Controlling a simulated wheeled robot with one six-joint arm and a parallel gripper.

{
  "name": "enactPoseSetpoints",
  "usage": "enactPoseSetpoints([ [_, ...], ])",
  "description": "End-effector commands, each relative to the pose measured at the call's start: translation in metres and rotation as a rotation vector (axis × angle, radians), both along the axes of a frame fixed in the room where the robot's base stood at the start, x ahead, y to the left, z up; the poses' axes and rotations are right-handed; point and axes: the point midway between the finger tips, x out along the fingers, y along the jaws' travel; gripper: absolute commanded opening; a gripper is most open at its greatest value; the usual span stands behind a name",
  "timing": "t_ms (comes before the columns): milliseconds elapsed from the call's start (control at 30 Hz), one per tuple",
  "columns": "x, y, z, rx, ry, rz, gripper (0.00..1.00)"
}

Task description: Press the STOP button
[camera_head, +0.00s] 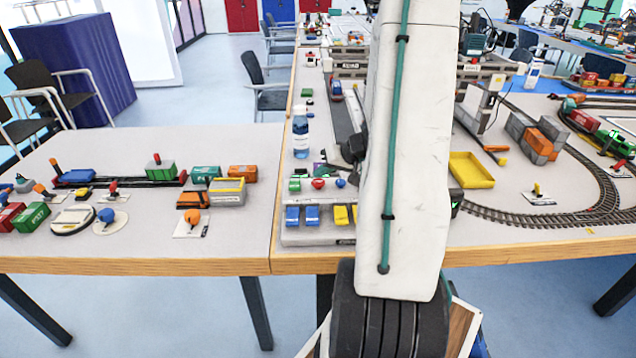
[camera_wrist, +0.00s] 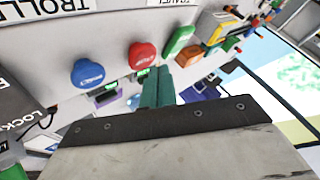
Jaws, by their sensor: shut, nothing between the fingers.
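A red round button (camera_wrist: 142,55), with small lettering I cannot read, sits on the grey control panel (camera_wrist: 60,40) between a blue button (camera_wrist: 88,72) and a green button (camera_wrist: 178,42). My gripper (camera_wrist: 160,72) is shut and empty, its teal fingertips just beside the red button. I cannot tell whether they touch it. In the head view the red button (camera_head: 318,184) sits on the console at the front of the right table, again between the green and blue ones. My arm hides my fingers there.
A bottle (camera_head: 300,132) stands behind the buttons. A yellow tray (camera_head: 471,170) and curved train track (camera_head: 530,215) lie to the right. The left table (camera_head: 130,240) carries model containers and knobs.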

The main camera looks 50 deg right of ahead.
Motion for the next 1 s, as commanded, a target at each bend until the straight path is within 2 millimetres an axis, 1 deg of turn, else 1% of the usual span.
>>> enactPoseSetpoints([
  [333,0.000,0.000,-0.008,0.000,0.001,0.001,0.00],
  [1000,0.001,0.000,-0.012,0.001,0.000,-0.001,0.00],
])
